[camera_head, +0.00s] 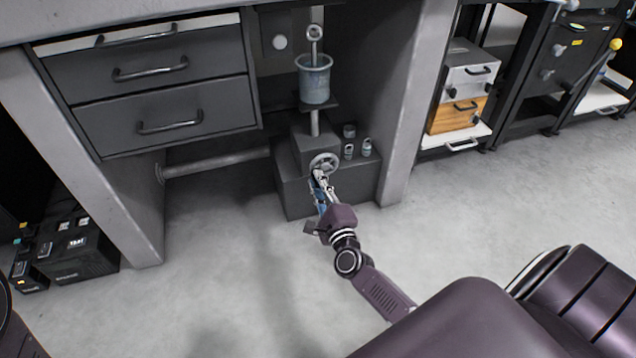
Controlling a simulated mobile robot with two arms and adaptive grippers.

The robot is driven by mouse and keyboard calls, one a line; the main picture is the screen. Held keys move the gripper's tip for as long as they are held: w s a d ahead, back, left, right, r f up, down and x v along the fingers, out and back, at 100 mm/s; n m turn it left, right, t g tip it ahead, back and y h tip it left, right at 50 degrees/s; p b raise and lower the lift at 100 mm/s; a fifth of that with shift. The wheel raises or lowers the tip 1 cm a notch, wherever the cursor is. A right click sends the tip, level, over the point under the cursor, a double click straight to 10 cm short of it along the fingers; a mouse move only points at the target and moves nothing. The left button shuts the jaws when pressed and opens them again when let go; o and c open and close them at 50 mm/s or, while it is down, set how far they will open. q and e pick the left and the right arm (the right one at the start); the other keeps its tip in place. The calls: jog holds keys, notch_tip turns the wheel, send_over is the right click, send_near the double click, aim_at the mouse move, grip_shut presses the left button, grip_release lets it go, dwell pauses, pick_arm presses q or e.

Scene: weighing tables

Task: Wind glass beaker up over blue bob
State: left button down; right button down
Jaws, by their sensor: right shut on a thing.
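The glass beaker (314,84) stands upright on a small dark platform (318,107) on top of a post, under the weighing table. A rod with a ring (314,33) hangs down above it and its lower end goes into the beaker. The blue bob itself cannot be made out; it may be inside the beaker. A round handwheel (324,163) sits on the front of the grey stand below the post. My right gripper (322,180) is at the lower part of the wheel and is shut on it. My left gripper is not in view.
Several small metal weights (366,148) stand on the grey base (290,192) right of the wheel. Table legs (405,110) flank the stand on both sides. Dark drawers (165,95) are at left. Black boxes (75,247) lie on the floor at left. The floor in front is clear.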

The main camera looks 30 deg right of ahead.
jog(key=shift+f, duration=0.1)
jog(key=c, duration=1.8)
grip_release()
jog(key=shift+c, duration=0.2)
jog(key=shift+s, duration=0.15)
jog(key=v, duration=1.1)
jog(key=shift+s+a, duration=0.2)
jog(key=shift+s, duration=0.2)
